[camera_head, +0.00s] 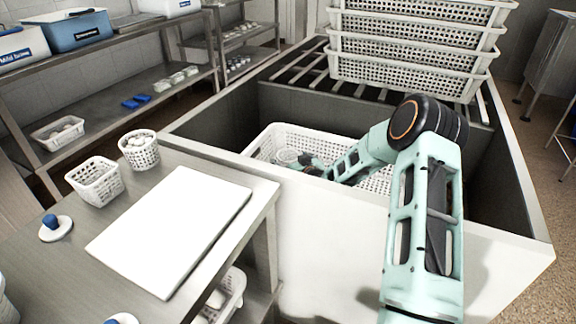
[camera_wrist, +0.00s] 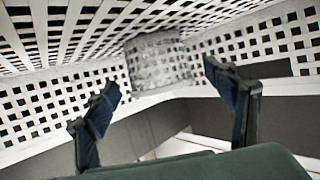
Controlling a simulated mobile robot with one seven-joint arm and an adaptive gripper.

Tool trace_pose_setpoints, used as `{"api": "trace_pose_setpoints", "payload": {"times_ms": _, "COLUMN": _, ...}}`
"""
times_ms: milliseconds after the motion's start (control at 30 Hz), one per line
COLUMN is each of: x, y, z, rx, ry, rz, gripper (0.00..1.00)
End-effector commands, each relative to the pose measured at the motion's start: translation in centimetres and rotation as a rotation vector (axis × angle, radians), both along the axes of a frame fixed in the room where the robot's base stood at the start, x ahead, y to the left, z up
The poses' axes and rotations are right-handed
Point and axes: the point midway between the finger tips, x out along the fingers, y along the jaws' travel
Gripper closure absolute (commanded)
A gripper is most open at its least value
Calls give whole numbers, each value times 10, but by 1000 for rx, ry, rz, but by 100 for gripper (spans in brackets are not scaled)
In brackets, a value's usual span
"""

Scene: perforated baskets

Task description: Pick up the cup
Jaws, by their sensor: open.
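The cup (camera_head: 287,156) looks pale and translucent in the head view, inside a white perforated basket (camera_head: 262,146). In the wrist view the cup (camera_wrist: 158,60) is a whitish, mottled cylinder near the basket's corner, in front of the perforated walls. My gripper (camera_head: 308,161) reaches down into the basket just right of the cup. In the wrist view my gripper (camera_wrist: 162,82) is open, with its dark fingers apart. The cup appears in the gap beyond the fingertips, and I see no contact.
The basket sits in a deep sink (camera_head: 225,132) with high walls. Stacked white baskets (camera_head: 410,50) stand behind it on a slatted rack. A counter at left holds a white board (camera_head: 170,228) and two small baskets. Shelves stand at the back left.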

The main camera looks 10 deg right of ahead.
Motion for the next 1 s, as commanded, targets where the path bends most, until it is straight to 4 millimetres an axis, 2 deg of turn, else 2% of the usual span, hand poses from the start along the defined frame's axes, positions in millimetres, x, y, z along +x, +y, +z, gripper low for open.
{"api": "trace_pose_setpoints", "payload": {"times_ms": 200, "x": 21, "y": 4, "z": -9, "rx": 2, "ry": 1, "rz": -1, "gripper": 23}}
{"api": "trace_pose_setpoints", "payload": {"times_ms": 467, "x": 23, "y": 5, "z": -8, "rx": 1, "ry": 1, "rz": 0, "gripper": 23}}
{"api": "trace_pose_setpoints", "payload": {"times_ms": 800, "x": 23, "y": 4, "z": -8, "rx": 0, "ry": 2, "rz": -1, "gripper": 58}}
{"api": "trace_pose_setpoints", "payload": {"times_ms": 1000, "x": 22, "y": 4, "z": -8, "rx": 0, "ry": 2, "rz": -1, "gripper": 59}}
